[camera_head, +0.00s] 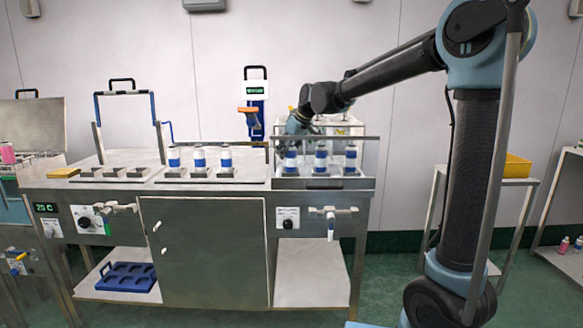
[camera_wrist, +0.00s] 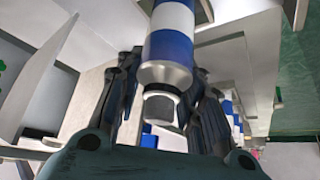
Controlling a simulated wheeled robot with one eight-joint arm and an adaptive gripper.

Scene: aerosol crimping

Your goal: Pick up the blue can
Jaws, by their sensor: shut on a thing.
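The blue can (camera_wrist: 167,50), with blue and white bands and a silver shoulder, fills the upper middle of the wrist view, its dark-grey cap towards the camera. My gripper (camera_wrist: 165,78) has its dark fingers on both sides of the can and is shut on it. In the head view my gripper (camera_head: 297,124) points down over the right-hand station of the bench. A blue-and-white can (camera_head: 291,158) stands below it at the left of that row. Whether its base touches the holder cannot be told. The finger contact is hidden in the head view.
Similar cans stand close by at the right (camera_head: 321,157) and far right (camera_head: 351,158), behind a clear panel. Several more stand in holders to the left (camera_head: 199,160). A yellow bin (camera_head: 517,166) sits on the right-hand table.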

